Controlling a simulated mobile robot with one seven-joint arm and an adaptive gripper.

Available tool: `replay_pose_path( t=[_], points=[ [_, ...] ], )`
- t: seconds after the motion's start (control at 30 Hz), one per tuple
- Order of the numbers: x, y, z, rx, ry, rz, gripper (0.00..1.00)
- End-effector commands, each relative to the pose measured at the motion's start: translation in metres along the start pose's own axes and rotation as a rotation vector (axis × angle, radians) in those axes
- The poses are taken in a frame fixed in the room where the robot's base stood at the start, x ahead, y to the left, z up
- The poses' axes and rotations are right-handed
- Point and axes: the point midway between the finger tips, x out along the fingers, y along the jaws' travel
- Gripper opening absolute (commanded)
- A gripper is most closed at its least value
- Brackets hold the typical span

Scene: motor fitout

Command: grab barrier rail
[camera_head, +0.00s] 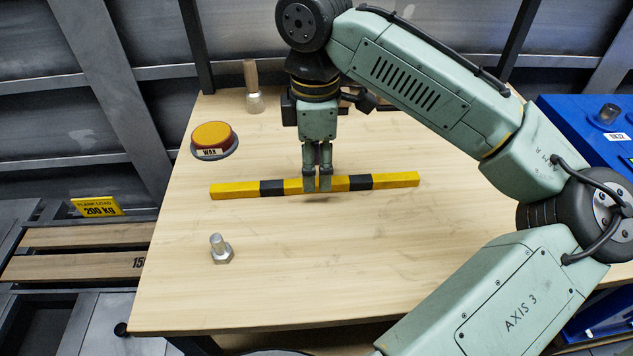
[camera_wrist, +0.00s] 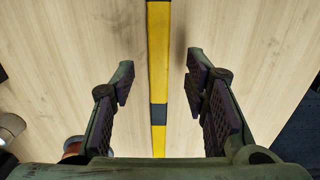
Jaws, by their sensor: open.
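The barrier rail (camera_head: 400,180) is a long yellow bar with black bands, lying flat across the wooden table from left to right. My gripper (camera_head: 317,187) is over the middle of the rail, pointing down, and hides a short part of it in the head view. In the wrist view the rail (camera_wrist: 158,60) runs lengthwise between the two open fingers of my gripper (camera_wrist: 160,95), with clear space on both sides. The fingers do not touch it there. I cannot tell how high the fingertips are above the table.
A wax tin (camera_head: 212,138) with an orange top stands left of the rail's far side. A metal bolt (camera_head: 220,248) stands in front of the rail's left part. A brush-like object (camera_head: 253,90) stands at the back. The table's (camera_head: 330,290) front area is clear.

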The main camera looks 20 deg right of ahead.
Motion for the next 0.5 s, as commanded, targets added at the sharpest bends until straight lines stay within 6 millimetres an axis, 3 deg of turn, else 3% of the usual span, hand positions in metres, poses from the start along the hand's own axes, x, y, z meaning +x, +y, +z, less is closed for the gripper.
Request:
replay_pose_path(
  t=[0.2, 0.5],
  points=[
    [0.026, 0.000, -0.001, 0.000, 0.000, -0.001, 0.42],
    [0.029, 0.001, -0.002, -0.001, 0.000, 0.001, 0.39]
  ],
)
